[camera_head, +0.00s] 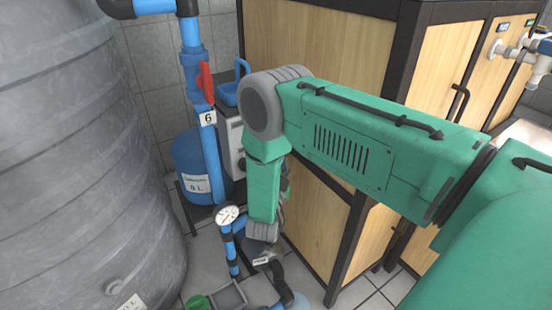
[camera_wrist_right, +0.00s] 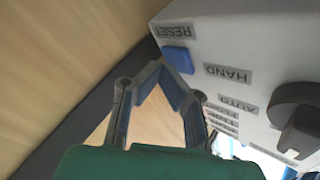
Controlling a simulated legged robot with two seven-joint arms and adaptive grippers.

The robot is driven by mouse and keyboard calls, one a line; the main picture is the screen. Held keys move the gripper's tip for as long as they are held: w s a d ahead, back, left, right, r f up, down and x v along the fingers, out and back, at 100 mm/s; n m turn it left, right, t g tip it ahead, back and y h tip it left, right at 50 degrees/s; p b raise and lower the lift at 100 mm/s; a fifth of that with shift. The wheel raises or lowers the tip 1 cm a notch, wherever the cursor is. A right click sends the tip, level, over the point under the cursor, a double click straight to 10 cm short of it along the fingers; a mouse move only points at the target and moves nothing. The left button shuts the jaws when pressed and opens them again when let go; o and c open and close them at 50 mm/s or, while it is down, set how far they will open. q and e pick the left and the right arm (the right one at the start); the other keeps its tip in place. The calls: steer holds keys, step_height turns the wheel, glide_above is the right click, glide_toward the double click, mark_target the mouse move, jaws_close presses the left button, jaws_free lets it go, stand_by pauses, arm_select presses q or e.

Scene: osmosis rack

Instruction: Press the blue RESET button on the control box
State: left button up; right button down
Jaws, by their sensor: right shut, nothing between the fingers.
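The control box (camera_head: 230,148) is a light box behind my right arm in the head view, mostly covered by that arm. In the right wrist view the control box (camera_wrist_right: 230,35) fills the upper right and its labels appear upside down. The blue RESET button (camera_wrist_right: 178,60) sits at the box's edge by the RESET label. My right gripper (camera_wrist_right: 159,72) is shut and empty, its fingertips just below and left of the button in the picture. I cannot tell whether they touch it. The button is hidden in the head view. My left gripper is not in view.
A black selector knob (camera_wrist_right: 295,118) is on the box face beside HAND and AUTO labels. In the head view, a grey tank (camera_head: 80,160) stands left, blue pipe (camera_head: 205,165) runs close to the box, and a wooden cabinet (camera_head: 320,45) stands behind my arm.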

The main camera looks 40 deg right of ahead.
steer(key=shift+w, duration=0.35)
stand_by(0.7)
steer(key=shift+s, duration=0.15)
steer(key=shift+s+p, duration=0.35)
steer(key=shift+s, duration=0.3)
steer(key=s+p, duration=0.2)
steer(key=s, duration=0.3)
steer(key=shift+a+p, duration=0.3)
steer(key=shift+p, duration=0.1)
stand_by(0.8)
